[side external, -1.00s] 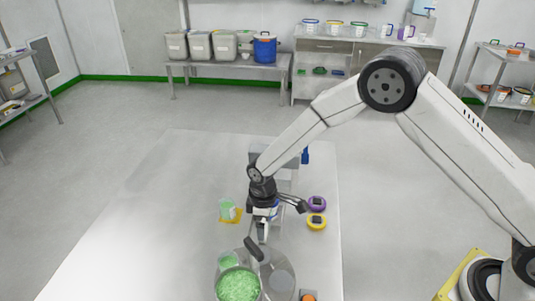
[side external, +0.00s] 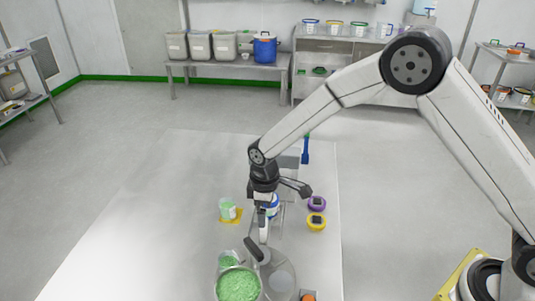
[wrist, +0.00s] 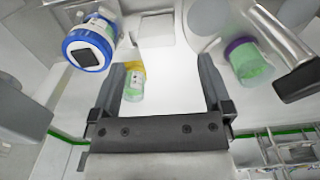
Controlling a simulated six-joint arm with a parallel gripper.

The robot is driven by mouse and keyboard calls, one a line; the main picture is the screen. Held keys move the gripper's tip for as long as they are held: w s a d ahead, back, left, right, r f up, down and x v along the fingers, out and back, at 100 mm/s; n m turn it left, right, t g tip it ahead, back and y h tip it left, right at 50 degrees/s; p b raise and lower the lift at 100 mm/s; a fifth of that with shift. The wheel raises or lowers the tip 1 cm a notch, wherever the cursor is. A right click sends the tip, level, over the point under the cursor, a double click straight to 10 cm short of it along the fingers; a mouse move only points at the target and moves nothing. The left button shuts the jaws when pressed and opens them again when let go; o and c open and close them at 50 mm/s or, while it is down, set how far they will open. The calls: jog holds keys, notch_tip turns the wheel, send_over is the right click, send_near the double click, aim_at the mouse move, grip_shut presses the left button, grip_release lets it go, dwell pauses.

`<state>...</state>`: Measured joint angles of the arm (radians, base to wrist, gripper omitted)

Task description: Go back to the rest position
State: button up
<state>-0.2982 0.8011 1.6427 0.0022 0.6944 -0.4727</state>
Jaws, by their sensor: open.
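My gripper (wrist: 160,64) is open in the wrist view, its two dark fingers apart with nothing held between them. In the side view it points down over the table (side external: 150,215), and its fingertips are hard to make out. A clear cup of green material (side external: 228,209) stands on a yellow square left of the gripper. It also shows beyond the fingers in the wrist view (wrist: 133,87). A blue-and-white jar (side external: 273,206) is partly hidden behind the gripper; a blue-lidded jar shows in the wrist view (wrist: 88,48).
A bowl of green granules (side external: 238,286) and another green cup (side external: 228,260) stand at the table's front. The table's left side is clear.

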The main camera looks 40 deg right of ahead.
jog(key=s+d+r+m+t, duration=0.1)
jog(key=s+d+r+m, duration=0.3)
jog(key=s+d, duration=0.3)
jog(key=s+d+r+m+t, duration=0.1)
jog(key=s+d+r+m, duration=0.3)
jog(key=s+d, duration=0.3)
jog(key=shift+s+d+r+m+t, duration=0.3)
jog(key=shift+s+r, duration=0.45)
jog(key=shift+s, duration=1.65)
jog(key=shift+a, duration=0.1)
